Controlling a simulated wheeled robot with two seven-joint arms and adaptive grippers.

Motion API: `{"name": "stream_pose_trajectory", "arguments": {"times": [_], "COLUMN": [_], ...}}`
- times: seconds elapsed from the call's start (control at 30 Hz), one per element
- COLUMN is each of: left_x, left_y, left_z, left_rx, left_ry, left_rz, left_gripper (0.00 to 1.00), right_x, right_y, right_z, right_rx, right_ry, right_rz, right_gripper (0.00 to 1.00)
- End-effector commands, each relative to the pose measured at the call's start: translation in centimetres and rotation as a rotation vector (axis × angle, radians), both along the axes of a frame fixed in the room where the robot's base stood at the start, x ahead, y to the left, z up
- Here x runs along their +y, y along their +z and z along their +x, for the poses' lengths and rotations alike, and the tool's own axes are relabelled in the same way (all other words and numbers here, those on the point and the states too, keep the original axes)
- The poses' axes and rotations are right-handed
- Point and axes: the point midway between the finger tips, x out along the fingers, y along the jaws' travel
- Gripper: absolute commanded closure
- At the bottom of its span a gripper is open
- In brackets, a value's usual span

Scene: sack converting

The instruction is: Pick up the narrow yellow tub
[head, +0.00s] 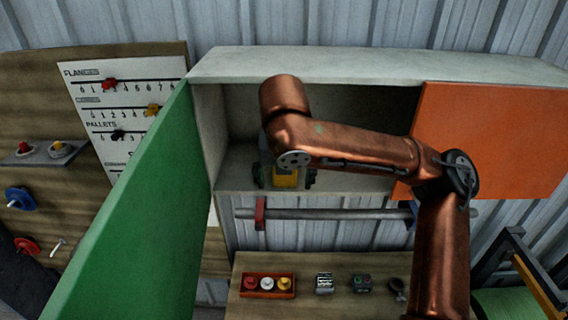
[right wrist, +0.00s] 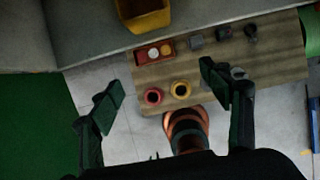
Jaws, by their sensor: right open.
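The narrow yellow tub (head: 286,180) sits on the shelf of the open wall cabinet, partly hidden behind my right forearm and wrist in the head view. It also shows at the top edge of the right wrist view (right wrist: 146,17), cut off by the frame. My right gripper (head: 284,176) is in the cabinet opening at the tub, with dark fingers showing to either side of it. In the right wrist view the gripper (right wrist: 163,93) is open and empty, its fingers wide apart, with the tub beyond the fingertips. Contact cannot be told. My left gripper is not in view.
A green door (head: 135,215) stands open at left and an orange door (head: 490,140) at right. A rail (head: 330,214) with a red clamp runs below the shelf. The bench (head: 310,309) below holds a button tray (head: 267,286) and small parts. A scale board (head: 125,100) hangs left.

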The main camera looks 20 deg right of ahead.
Motion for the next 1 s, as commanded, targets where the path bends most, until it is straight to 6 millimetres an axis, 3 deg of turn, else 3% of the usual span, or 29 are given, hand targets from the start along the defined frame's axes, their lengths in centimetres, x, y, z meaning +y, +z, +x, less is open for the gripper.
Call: {"name": "stream_pose_trajectory", "arguments": {"times": [0.6,0.8,1.0], "left_x": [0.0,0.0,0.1], "left_y": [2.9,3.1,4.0], "left_z": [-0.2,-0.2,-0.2], "left_rx": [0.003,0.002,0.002], "left_ry": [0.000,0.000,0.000], "left_rz": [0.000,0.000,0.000], "left_gripper": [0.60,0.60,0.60], "right_x": [-4.7,-5.3,-5.8], "right_y": [0.3,0.0,-2.5], "right_z": [9.7,10.6,11.5], "right_rx": [0.002,0.001,0.003], "right_ry": [0.001,0.000,0.001], "right_rz": [0.001,-0.002,-0.002], "right_gripper": [0.29,0.29,0.29]}}
